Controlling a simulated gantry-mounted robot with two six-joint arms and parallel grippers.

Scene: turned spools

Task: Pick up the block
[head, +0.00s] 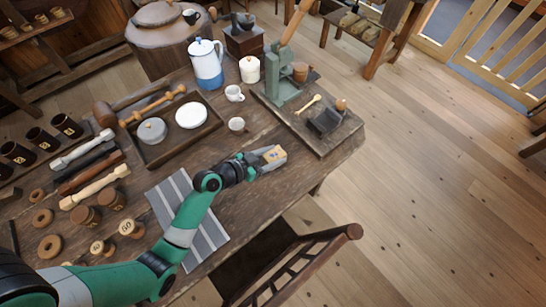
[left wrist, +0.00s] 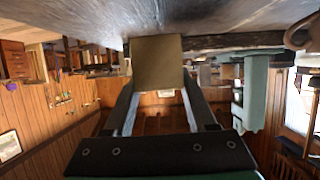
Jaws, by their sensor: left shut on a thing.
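The block is a small light tan piece (head: 274,153) in the head view, near the front right part of the wooden table. My left gripper (head: 271,158) is shut on it, one finger on each side. In the left wrist view the block (left wrist: 158,62) fills the space between the two fingertips (left wrist: 158,84) and shows a plain tan face. I cannot tell whether the block touches the table top or is just above it. My right gripper is in neither view.
A striped cloth (head: 205,228) lies under my left arm. A board (head: 330,136) with a green press (head: 283,88) stands behind the gripper. A chair (head: 305,262) stands at the table's front.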

